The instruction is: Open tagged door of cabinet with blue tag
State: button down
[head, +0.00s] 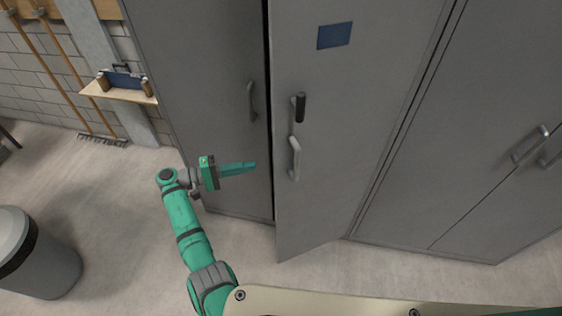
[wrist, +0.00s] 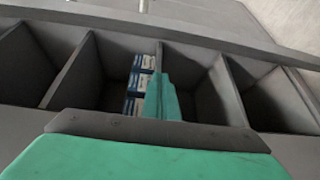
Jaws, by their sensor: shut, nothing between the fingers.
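The tagged door (head: 330,150) of the grey cabinet carries a blue tag (head: 334,35) near its top. It stands ajar, its free left edge swung out from the cabinet front and its hinge side on the right. A pale handle (head: 295,158) and a dark grip (head: 298,107) sit near that free edge. My gripper (head: 250,166) is shut and empty, left of the door's free edge, pointing at it; I cannot tell whether it touches. In the wrist view my shut fingers (wrist: 162,98) show before the open cabinet interior, with grey shelves (wrist: 205,80).
Blue-and-white boxes (wrist: 138,85) lie on a shelf inside. The closed left door (head: 200,110) has its own handle (head: 252,101). Another grey cabinet (head: 470,130) stands at right. A grey bin (head: 45,265) stands at lower left. The floor (head: 110,200) between is clear.

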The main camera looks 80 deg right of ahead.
aim_at(281, 162)
notch_tip(281, 162, up, 5)
jog(key=m+g+y, duration=0.1)
jog(key=m+y, duration=0.1)
jog(key=shift+s+a+f, duration=0.1)
jog(key=shift+s+a, duration=0.05)
jog(key=shift+s, duration=5.7)
jog(key=shift+s+a, duration=0.1)
